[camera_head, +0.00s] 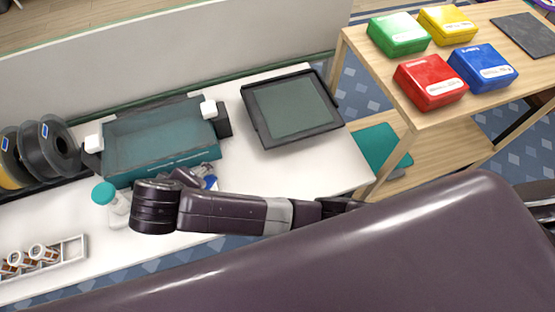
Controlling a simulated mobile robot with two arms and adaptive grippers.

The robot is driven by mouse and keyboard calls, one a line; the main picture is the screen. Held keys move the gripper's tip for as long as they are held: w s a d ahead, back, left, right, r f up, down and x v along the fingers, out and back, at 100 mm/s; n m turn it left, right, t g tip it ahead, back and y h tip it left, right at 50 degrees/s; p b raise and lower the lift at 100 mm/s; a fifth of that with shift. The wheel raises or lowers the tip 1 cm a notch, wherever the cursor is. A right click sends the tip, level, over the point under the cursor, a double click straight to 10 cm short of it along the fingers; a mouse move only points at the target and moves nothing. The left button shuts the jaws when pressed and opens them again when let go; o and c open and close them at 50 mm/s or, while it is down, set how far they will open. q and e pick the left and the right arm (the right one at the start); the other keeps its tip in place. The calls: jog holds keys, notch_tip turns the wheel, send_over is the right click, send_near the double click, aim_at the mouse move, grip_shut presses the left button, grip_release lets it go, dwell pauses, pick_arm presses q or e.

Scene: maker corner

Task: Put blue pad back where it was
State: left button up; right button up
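A blue pad (484,68), a flat box with a white label, lies on the wooden table top at the upper right. It is right of a red pad (431,81) and in front of a yellow pad (447,25). A green pad (398,33) lies at the back left of this group. My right arm reaches in from the right, far from these pads. Its gripper (190,177) is over the white worktop, mostly hidden behind the wrist. A small blue and white thing (210,183) shows beside it; I cannot tell what it is or whether it is held. My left gripper is out of view.
A teal-sided machine (160,140) and a dark framed panel (291,106) stand on the white worktop (340,160). A teal-capped bottle (110,197), spools (45,150) and a rack of small jars (70,252) are at left. A dark mat (525,35) lies beyond the pads.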

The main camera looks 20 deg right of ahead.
jog(key=d+f+m+g+y+p, duration=0.15)
jog(key=d+m+g+p, duration=0.5)
jog(key=d, duration=1.35)
jog(key=shift+t+h, duration=0.25)
jog(key=f+b, duration=0.2)
jog(key=b, duration=0.1)
jog(key=f+b, duration=0.2)
jog(key=b, duration=0.1)
jog(key=s+f+b, duration=0.1)
jog(key=f+b, duration=0.2)
jog(key=shift+d+f+b, duration=0.1)
jog(key=shift+d+b, duration=0.15)
jog(key=shift+b, duration=0.1)
jog(key=shift+f, duration=1.1)
jog(key=o, duration=1.1)
jog(key=shift+o, duration=0.6)
jog(key=o, duration=0.4)
jog(key=shift+c, duration=0.2)
